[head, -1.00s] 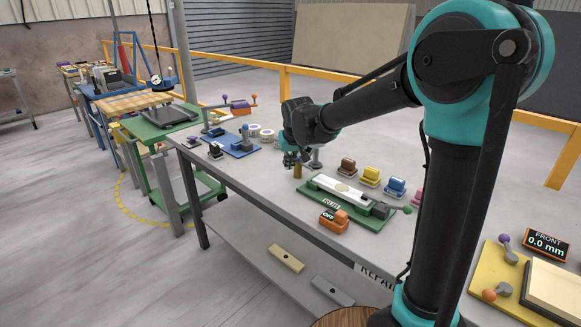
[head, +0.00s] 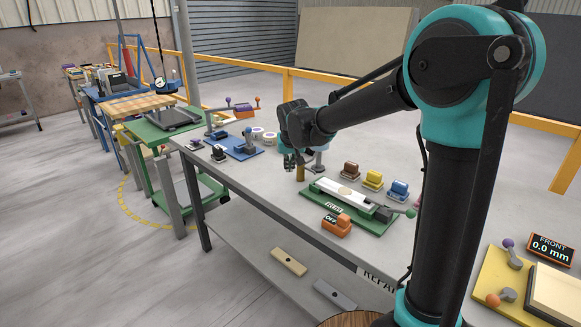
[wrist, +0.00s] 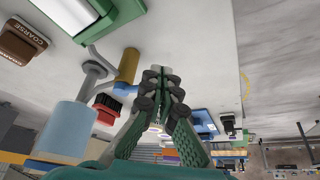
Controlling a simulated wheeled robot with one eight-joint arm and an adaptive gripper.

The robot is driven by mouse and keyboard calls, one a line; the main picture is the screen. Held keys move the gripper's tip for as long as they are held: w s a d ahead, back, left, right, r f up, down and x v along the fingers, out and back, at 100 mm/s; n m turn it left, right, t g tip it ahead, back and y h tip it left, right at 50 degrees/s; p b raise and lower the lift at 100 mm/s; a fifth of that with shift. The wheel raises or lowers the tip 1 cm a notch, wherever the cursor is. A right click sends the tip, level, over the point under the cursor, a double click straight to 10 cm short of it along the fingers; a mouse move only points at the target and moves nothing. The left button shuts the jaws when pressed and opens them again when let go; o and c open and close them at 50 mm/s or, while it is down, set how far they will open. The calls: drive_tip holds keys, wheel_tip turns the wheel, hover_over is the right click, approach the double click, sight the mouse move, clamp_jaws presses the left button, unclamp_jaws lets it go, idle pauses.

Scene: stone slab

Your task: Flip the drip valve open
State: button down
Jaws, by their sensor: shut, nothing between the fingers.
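My gripper (head: 289,165) hangs low over the bench, just left of an upright brass cylinder (head: 300,174). In the wrist view its fingers (wrist: 163,82) are together and empty. The brass cylinder (wrist: 128,65) stands left of the fingers there, apart from them. Left of it is a grey stand (wrist: 93,68) with a pale blue cylinder (wrist: 68,130), likely the drip bottle. A short blue lever-like part (wrist: 123,89) sticks out between stand and fingers; it may be the drip valve, but I cannot tell its position. My wrist hides most of the stand in the head view.
A green fixture (head: 350,203) with a white slab lies right of my gripper, with an orange OFF box (head: 336,226) in front. Coloured blocks (head: 373,179) stand behind it. A blue plate (head: 236,147) with fittings lies left. Bare bench lies between that plate and my gripper.

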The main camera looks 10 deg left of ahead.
drive_tip(key=w+a+m+g+h, duration=0.2)
drive_tip(key=w+a+m+h, duration=0.3)
drive_tip(key=m, duration=0.8)
drive_tip(key=w, duration=0.3)
drive_tip(key=shift+w+a, duration=0.15)
drive_tip(key=shift+a, duration=0.15)
drive_tip(key=shift+d, duration=0.1)
drive_tip(key=shift+s+d, duration=0.2)
drive_tip(key=shift+d, duration=0.5)
